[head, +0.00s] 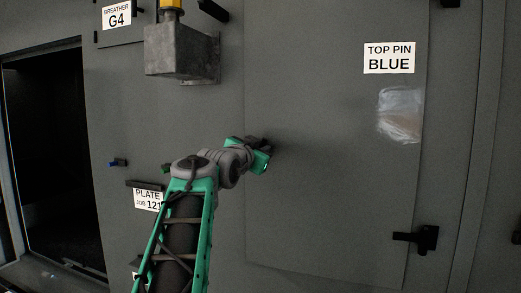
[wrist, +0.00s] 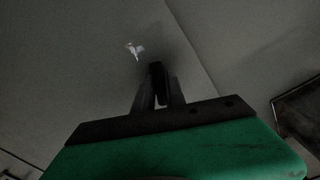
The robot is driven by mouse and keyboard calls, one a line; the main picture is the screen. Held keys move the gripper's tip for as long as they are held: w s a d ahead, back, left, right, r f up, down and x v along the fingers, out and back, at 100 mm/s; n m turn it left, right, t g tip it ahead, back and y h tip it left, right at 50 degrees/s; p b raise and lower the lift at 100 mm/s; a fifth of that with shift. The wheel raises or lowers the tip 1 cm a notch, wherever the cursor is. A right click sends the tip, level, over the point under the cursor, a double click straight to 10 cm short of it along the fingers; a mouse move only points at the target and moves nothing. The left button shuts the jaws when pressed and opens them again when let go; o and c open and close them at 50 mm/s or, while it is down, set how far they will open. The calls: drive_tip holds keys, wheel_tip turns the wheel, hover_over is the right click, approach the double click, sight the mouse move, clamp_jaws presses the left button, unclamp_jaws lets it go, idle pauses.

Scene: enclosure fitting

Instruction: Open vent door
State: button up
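The large grey door panel (head: 330,170) fills the right-centre of the head view; no label reading vent shows, so I take this as the vent door. It looks closed, flush with the wall. My gripper (head: 262,148) is at its left edge, about mid-height. In the wrist view, my gripper's two dark fingers (wrist: 158,92) stand either side of a narrow dark handle (wrist: 157,72) and appear to touch it. A panel seam runs just beside it. The handle is mostly hidden by my gripper in the head view.
A TOP PIN BLUE label (head: 389,57) is on the panel, with a black latch or hinge fitting (head: 418,238) at lower right. A grey metal box (head: 180,52) juts from the wall above my arm. A dark opening (head: 55,150) is at left.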

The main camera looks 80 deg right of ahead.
clamp_jaws()
drive_tip(key=shift+f, duration=0.1)
drive_tip(key=shift+f+n+b, duration=0.1)
drive_tip(key=shift+n+b, duration=0.25)
drive_tip(key=shift+n, duration=0.85)
drive_tip(key=o, duration=1)
unclamp_jaws()
drive_tip(key=shift+c, duration=0.2)
